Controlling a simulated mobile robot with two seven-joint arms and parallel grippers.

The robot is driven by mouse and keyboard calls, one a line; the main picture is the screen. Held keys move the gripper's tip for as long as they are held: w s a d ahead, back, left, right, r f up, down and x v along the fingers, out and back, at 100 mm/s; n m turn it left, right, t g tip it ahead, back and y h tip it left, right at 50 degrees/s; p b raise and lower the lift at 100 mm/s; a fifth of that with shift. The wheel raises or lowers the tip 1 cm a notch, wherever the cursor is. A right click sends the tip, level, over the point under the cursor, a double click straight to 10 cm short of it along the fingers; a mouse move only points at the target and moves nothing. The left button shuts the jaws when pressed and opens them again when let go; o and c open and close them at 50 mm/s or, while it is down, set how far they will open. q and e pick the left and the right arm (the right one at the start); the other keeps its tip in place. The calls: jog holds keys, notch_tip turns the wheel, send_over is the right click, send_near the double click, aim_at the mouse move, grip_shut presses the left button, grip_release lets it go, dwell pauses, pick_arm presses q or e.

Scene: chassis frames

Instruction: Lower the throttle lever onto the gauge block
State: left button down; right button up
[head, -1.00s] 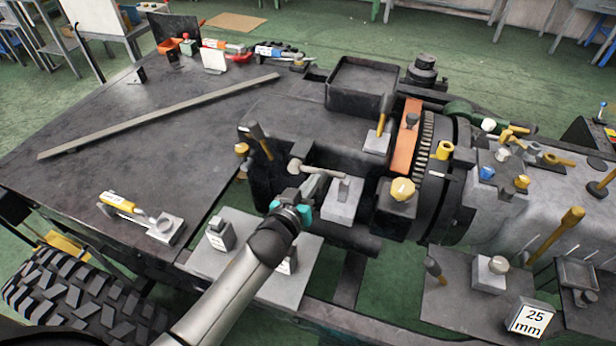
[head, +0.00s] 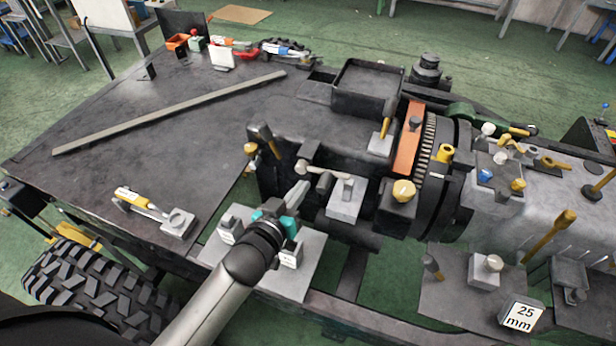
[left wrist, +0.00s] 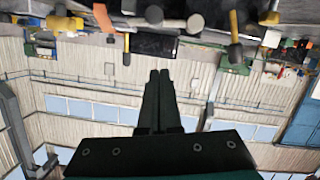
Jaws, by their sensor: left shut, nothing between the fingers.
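A lever with a pale cylindrical knob (head: 301,167) and a rod running right to a light grey block (head: 345,200) looks like the throttle lever; it lies nearly level. My right gripper is out of view.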

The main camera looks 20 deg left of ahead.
pick_arm(q)
jog(key=s, duration=0.2)
jog(key=m+y+b, duration=0.1)
jog(key=m+b, duration=0.2)
jog(key=b, duration=0.1)
send_over(324, 183)
jog(key=s, duration=0.2)
jog(key=shift+w+d+f, duration=0.1)
jog(key=shift+w+f, duration=0.1)
jog(key=shift+f, duration=0.25)
notch_tip(324, 183, down, 3)
jog(key=shift+r, duration=0.15)
jog(key=shift+f+b, duration=0.35)
jog(key=shift+f, duration=0.35)
jog(key=shift+s+f+m+b, duration=0.1)
jog(key=shift+f+m+b, duration=0.2)
jog(key=shift+f+b, duration=0.35)
jog(key=shift+f, duration=0.1)
